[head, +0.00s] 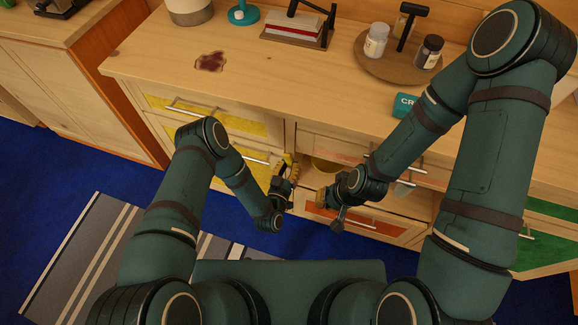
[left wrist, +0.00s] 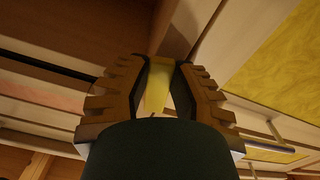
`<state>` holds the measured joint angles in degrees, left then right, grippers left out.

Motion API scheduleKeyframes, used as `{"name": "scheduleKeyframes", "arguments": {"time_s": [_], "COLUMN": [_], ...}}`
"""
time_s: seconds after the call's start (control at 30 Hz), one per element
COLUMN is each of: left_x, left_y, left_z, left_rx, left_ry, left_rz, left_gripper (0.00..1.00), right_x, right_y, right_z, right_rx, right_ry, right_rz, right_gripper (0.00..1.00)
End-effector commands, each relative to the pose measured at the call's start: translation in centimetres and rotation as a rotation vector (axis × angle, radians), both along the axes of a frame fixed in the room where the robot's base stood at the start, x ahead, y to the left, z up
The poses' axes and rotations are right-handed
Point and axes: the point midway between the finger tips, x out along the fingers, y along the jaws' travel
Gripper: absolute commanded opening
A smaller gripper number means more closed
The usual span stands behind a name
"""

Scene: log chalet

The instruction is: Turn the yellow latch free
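The yellow latch (left wrist: 157,88) shows in the left wrist view as a narrow upright yellow piece. It lies between the two ridged brown fingers of my left gripper (left wrist: 160,75). The fingers stand part-way apart, with a thin gap seen beside the latch, so I cannot see a firm hold. In the head view my left gripper (head: 286,172) is at the cabinet front, beside the yellow drawers, and I cannot make out the latch separately there. My right gripper (head: 330,207) is in front of the orange drawer, its fingers apart and nothing seen between them.
Yellow drawers (head: 200,112) with bar handles are left of the grippers. The counter (head: 250,75) holds a round tray (head: 375,68) with jars. A striped rug (head: 95,255) lies left.

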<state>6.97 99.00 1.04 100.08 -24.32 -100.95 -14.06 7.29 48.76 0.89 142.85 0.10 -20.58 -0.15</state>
Motion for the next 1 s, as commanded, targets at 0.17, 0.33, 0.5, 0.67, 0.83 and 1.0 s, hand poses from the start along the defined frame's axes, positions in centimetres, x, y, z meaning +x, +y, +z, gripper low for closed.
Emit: {"name": "scheduleKeyframes", "arguments": {"time_s": [0.17,0.33,0.5,0.67,0.83,1.0], "left_x": [0.06,0.14,0.21,0.24,0.24,0.21], "left_y": [0.0,0.17,0.4,0.46,0.46,0.46], "left_z": [0.02,0.04,-0.01,-0.06,-0.06,-0.06], "left_rx": [0.008,0.131,0.237,0.246,0.245,0.244], "left_ry": [-0.002,-0.043,-0.077,-0.08,-0.08,-0.079], "left_rz": [0.0,-0.002,-0.001,0.0,0.0,0.0], "left_gripper": [0.0,0.0,0.0,0.0,0.4,0.55], "right_x": [-0.01,-0.07,-0.14,-0.14,-0.14,-0.13], "right_y": [0.0,0.01,0.02,0.03,0.02,0.01], "right_z": [0.03,0.41,0.62,0.58,0.56,0.57], "right_rx": [0.0,0.0,0.001,0.0,0.0,0.001], "right_ry": [0.0,0.002,0.003,0.003,0.003,0.003], "right_rz": [0.0,0.001,0.0,0.001,0.001,0.0], "right_gripper": [0.0,0.0,0.0,0.0,0.0,0.0]}}
